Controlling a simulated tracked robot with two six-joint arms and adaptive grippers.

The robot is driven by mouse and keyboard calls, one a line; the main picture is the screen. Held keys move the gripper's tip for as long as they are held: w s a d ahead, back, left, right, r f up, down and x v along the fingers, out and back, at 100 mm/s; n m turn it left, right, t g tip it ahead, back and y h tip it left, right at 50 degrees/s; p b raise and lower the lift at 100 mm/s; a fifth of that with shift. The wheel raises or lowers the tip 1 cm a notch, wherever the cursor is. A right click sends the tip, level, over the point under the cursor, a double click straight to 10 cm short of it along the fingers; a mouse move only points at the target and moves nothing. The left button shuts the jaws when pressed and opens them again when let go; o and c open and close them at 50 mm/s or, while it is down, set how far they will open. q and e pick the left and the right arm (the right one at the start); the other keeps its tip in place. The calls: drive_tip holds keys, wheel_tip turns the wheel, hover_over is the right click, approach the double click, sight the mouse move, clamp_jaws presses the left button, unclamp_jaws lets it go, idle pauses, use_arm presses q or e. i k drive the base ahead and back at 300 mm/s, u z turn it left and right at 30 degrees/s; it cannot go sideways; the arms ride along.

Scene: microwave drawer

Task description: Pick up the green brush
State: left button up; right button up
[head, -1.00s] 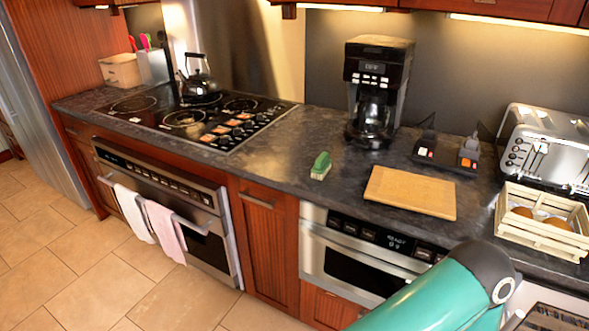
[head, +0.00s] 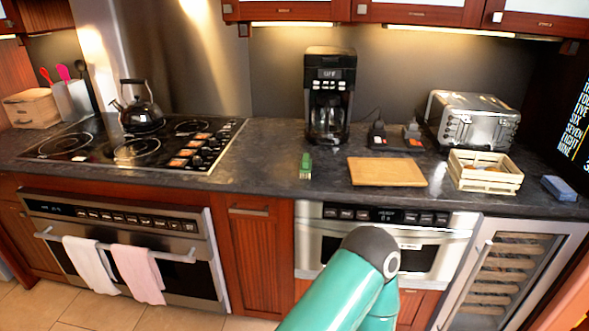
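The green brush (head: 306,166) is small, with a green top and pale lower part. A teal arm link of mine with a grey joint rises at the bottom centre, in front of the microwave drawer (head: 345,236). Neither gripper shows in the head view, and nothing touches the brush.
The cutting board (head: 386,171) lies right of the brush. The coffee maker (head: 329,97) stands behind it. A toaster (head: 472,120), a wooden crate (head: 485,171) and a blue sponge (head: 558,188) are at right. The cooktop (head: 135,143) with a kettle (head: 137,107) is at left. Counter around the brush is clear.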

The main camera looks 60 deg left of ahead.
sight(306, 163)
drive_tip(key=z, duration=1.6)
drive_tip(key=i, duration=0.1)
drive_tip(key=u, duration=3.05)
drive_tip(key=i, duration=0.65)
drive_tip(key=z, duration=0.15)
drive_tip(key=k, duration=0.8)
drive_tip(key=u, duration=0.2)
drive_tip(key=i, duration=0.85)
drive_tip(key=z, duration=0.1)
